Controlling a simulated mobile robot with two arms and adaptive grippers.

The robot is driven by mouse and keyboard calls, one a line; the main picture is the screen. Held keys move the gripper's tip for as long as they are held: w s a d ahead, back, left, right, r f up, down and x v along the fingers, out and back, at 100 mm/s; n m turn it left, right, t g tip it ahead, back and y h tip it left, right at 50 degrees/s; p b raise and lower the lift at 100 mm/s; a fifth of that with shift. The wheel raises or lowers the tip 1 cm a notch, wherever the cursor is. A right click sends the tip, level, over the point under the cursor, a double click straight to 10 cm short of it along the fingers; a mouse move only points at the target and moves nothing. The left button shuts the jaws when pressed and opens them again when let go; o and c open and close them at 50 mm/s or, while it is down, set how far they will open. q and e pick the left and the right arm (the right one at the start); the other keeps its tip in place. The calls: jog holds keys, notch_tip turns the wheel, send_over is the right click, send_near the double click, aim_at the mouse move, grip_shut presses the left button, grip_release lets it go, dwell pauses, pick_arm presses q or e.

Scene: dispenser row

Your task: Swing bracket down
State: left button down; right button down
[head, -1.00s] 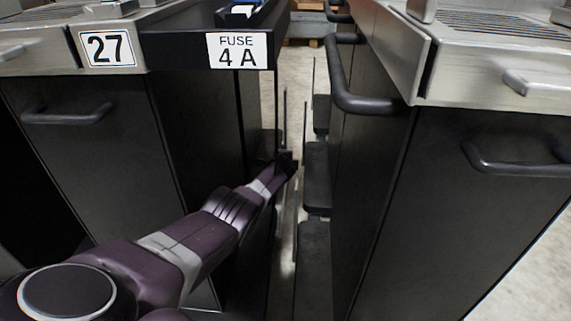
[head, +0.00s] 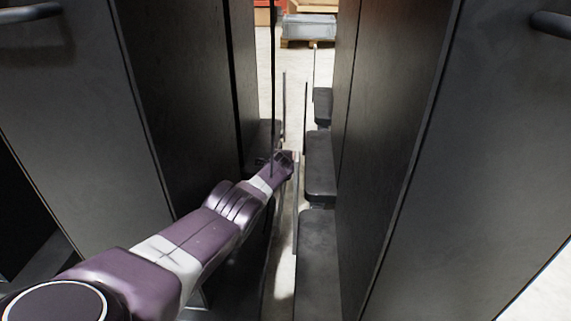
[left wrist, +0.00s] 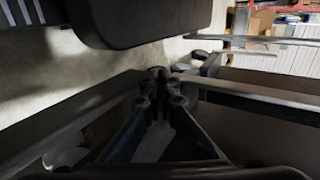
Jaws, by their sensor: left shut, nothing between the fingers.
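My left gripper (head: 287,160) is in the narrow gap between two dark cabinets, low down near a thin upright bar. In the left wrist view its fingers (left wrist: 160,95) are together with nothing between them. A pale metal bar (left wrist: 255,96) runs to the right of the fingertips; I cannot tell whether they touch it. A dark rounded plate (left wrist: 145,22) lies beyond the fingers. I cannot tell which part is the bracket; thin upright bars (head: 305,118) stand along the gap. My right gripper is not in view.
The left cabinet (head: 180,90) and right cabinet (head: 400,150) wall in the gap closely. Dark step-like plates (head: 319,180) stick out low from the right side. A strip of pale floor (head: 296,62) runs to a pallet with a grey load (head: 308,28).

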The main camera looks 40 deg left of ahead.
pick_arm(q)
jog(key=shift+f, duration=0.3)
jog(key=shift+f, duration=0.1)
dwell(0.3)
